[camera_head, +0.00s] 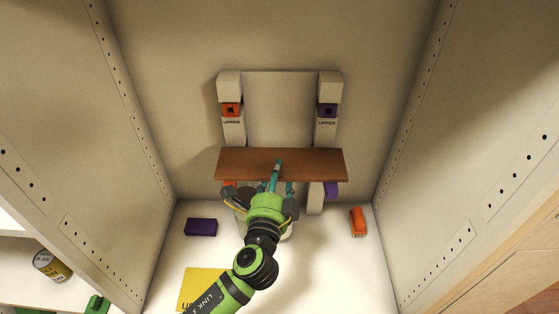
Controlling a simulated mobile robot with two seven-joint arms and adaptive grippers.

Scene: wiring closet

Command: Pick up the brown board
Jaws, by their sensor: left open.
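The brown board (235,163) lies across the middle of the camera_head view, in front of the back wall of the closet. It spans the gap between two pale uprights. My left gripper (277,182) is open at the near edge of the board, around its middle. One teal finger overlaps the board in the picture, and another teal part shows just below its edge. I cannot tell whether the fingers touch it. My gripper and wrist hide part of the board's near edge and what is below it. My right gripper is not in view.
Left upright (233,132) carries an orange block, right upright (325,131) a purple one; both read "UPPER". A purple block (201,227), an orange piece (358,221) and a yellow sheet (199,288) lie on the white floor. Perforated side walls (420,130) stand both sides. A can (51,265) stands far left.

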